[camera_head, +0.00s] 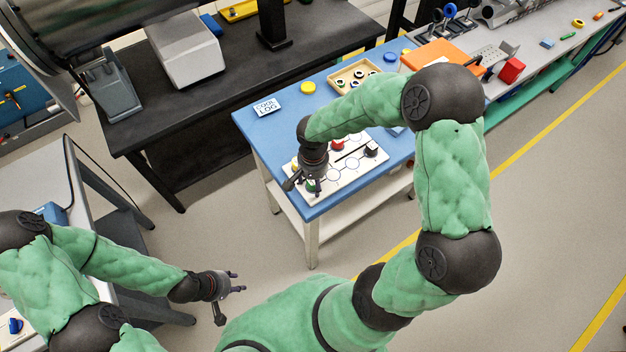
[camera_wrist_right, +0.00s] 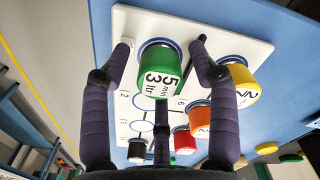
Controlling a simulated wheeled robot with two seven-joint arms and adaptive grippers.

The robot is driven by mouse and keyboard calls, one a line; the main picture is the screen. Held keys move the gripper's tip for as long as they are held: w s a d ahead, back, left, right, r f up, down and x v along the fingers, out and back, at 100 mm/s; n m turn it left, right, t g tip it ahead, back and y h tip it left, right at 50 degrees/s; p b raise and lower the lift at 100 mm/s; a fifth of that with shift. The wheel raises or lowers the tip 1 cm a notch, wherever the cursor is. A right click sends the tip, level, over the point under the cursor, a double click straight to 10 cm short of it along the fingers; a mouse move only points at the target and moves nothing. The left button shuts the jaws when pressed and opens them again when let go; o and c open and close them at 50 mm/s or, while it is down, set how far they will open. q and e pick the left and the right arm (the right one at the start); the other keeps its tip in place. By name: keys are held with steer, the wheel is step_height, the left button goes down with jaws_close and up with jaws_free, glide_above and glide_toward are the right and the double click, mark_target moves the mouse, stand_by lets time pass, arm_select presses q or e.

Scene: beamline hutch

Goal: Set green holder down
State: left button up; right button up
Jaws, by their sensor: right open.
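The green holder (camera_wrist_right: 160,75), marked "5 min 3 ltr", stands on a ringed circle at the edge of the white board (camera_wrist_right: 190,22) in the right wrist view. My right gripper (camera_wrist_right: 163,50) is open, with one finger on each side of the green holder and gaps visible beside it. In the head view my right gripper (camera_head: 312,186) is over the board's near left corner and mostly hides the green holder. My left gripper (camera_head: 234,292) is away from the table, over the floor, its fingers apart and empty.
On the board, a yellow holder (camera_wrist_right: 241,85) stands beside the green one, with orange (camera_wrist_right: 200,120), red (camera_wrist_right: 183,141) and black (camera_wrist_right: 137,150) holders beyond. The blue table (camera_head: 262,126) also carries a wooden tray (camera_head: 345,88), a yellow disc (camera_head: 308,87) and a "COOL LOG" card (camera_head: 267,107).

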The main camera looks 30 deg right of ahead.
steer(key=shift+r, duration=0.2)
step_height(320, 180, up, 12)
steer(key=p, duration=0.2)
steer(key=shift+p, duration=0.3)
steer(key=shift+f, duration=0.1)
